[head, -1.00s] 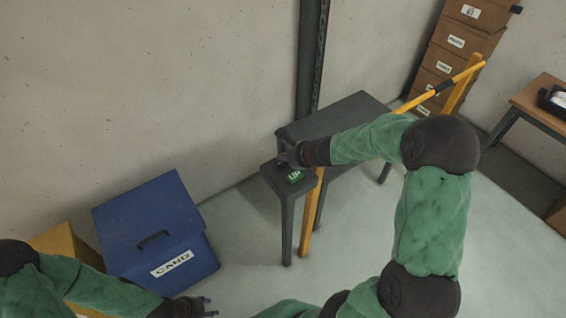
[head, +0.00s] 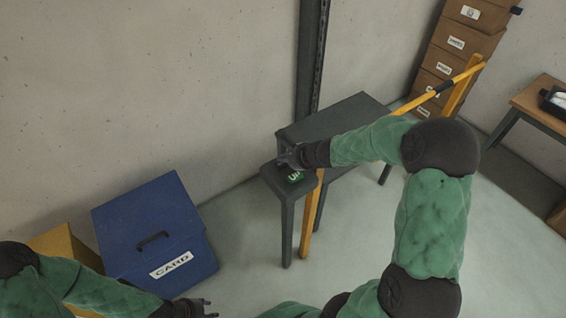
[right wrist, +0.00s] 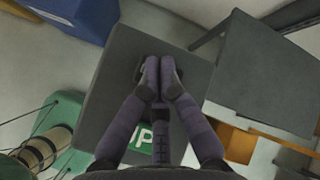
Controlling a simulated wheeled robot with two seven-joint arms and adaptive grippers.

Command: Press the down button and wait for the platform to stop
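My right gripper (head: 288,157) is over the small dark stand (head: 284,190). In the right wrist view its fingers (right wrist: 158,76) are together at a dark piece on the stand top, and nothing shows held between them. No down button can be made out; the fingers hide that spot. A larger dark grey platform (head: 345,112) is behind the stand, by the dark wall post (head: 311,60). My left gripper (head: 208,308) is open at the lower left.
A blue box marked CARD (head: 150,220) and a yellow box (head: 65,245) stand on the left floor. A yellow rail (head: 440,88) runs beside the platform. Brown drawers (head: 455,50) and a wooden-topped table (head: 545,105) stand right. Floor before the stand is clear.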

